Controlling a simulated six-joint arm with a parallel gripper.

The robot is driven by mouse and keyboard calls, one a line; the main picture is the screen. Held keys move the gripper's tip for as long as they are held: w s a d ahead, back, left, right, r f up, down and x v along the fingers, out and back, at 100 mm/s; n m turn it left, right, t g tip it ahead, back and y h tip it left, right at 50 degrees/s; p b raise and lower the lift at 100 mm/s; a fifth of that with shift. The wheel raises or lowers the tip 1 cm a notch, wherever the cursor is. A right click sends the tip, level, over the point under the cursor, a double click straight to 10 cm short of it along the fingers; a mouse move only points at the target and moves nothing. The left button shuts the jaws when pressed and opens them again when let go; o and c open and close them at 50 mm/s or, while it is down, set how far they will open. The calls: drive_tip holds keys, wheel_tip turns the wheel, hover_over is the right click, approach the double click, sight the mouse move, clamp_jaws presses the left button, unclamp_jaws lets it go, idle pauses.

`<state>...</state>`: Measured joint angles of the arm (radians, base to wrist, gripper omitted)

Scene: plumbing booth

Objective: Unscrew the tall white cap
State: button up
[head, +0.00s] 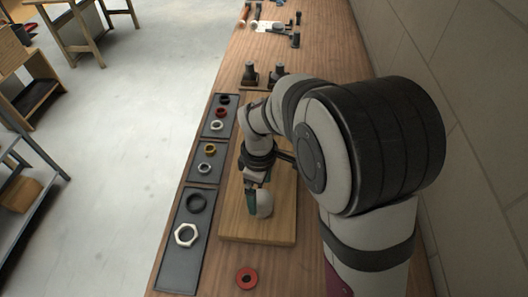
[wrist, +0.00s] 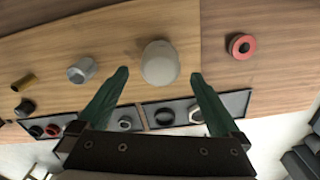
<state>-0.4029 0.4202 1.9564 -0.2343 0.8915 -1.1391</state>
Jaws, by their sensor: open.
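The tall white cap (wrist: 160,62) stands on the wooden board (wrist: 120,30). In the wrist view it lies between the tips of my gripper (wrist: 160,76), with a visible gap on both sides. My gripper is open, with its green fingers spread and nothing held. In the head view my gripper (head: 254,196) points down at the near part of the board, and the white cap (head: 266,205) shows beside a green finger. I cannot tell how far down the cap the fingertips reach.
A red ring (head: 247,278) lies on the bench. A wall (head: 470,120) is on the right.

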sight(261, 197)
wheel_tip(261, 197, down, 4)
drive_tip(key=shift+r, duration=0.25)
drive_tip(key=c, duration=1.3)
drive_tip(key=n, duration=0.3)
drive_tip(key=shift+r+n, duration=0.1)
drive_tip(key=shift+n, duration=0.2)
drive_tip(key=n, duration=0.4)
drive_tip(key=shift+s+r+n, duration=0.1)
drive_tip(key=shift+n, duration=0.3)
drive_tip(key=n, duration=0.4)
drive_tip(key=shift+n, duration=0.4)
drive_tip(key=n, duration=0.3)
drive_tip(key=shift+s+d+r+n, duration=0.1)
drive_tip(key=shift+n, duration=0.2)
drive_tip(key=o, duration=1.3)
